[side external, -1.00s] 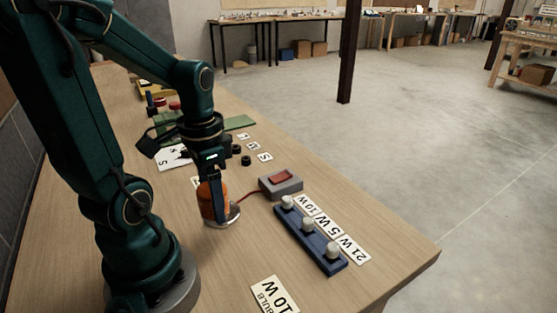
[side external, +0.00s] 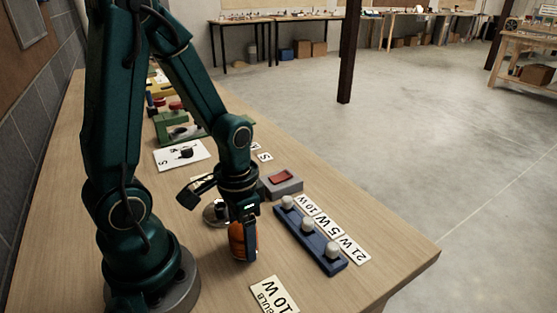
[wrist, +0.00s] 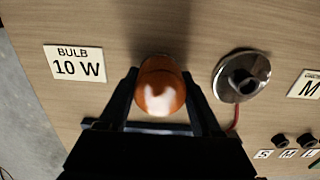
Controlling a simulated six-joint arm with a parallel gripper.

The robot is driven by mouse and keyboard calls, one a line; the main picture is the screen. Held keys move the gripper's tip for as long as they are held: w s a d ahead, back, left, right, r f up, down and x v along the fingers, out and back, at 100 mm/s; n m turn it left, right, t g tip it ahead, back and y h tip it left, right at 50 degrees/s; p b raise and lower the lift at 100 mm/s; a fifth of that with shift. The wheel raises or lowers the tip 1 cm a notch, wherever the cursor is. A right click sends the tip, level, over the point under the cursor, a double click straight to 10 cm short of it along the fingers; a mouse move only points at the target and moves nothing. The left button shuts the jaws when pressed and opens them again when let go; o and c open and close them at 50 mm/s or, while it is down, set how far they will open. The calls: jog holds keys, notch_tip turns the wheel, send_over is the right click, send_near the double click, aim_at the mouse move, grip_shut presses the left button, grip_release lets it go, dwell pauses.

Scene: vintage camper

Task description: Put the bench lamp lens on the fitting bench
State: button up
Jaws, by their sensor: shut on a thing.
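The orange lamp lens (side external: 237,243) is between the fingers of my gripper (side external: 243,245), which is shut on it. In the wrist view the lens (wrist: 160,86) shows as a rounded orange cap between the two dark fingers (wrist: 160,92). It is close above the wooden fitting bench (side external: 190,250); I cannot tell whether it touches the wood. The round chrome lamp base (wrist: 241,76) stands uncovered beside it, with a dark socket in its middle. In the side view the base (side external: 214,214) is partly hidden behind my gripper.
A "BULB 10 W" card (side external: 273,296) lies near the front. A blue rack (side external: 310,237) with white bulbs and a grey box with a red switch (side external: 282,182) stand to the right. Bare wood lies between the card and the rack.

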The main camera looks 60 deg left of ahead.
jog(key=shift+f, duration=0.1)
jog(key=o, duration=1.5)
notch_tip(320, 180, up, 12)
jog(key=shift+f, duration=0.15)
jog(key=shift+s+d+r+t, duration=0.15)
jog(key=shift+d+r+t, duration=0.4)
jog(key=shift+d+t, duration=0.3)
jog(key=shift+s+d+r+t, duration=0.1)
jog(key=shift+d+r+t, duration=0.5)
jog(key=shift+t, duration=0.4)
jog(key=shift+s+d+r+t, duration=0.15)
jog(key=shift+d+r+t, duration=0.3)
jog(key=shift+d+t, duration=0.45)
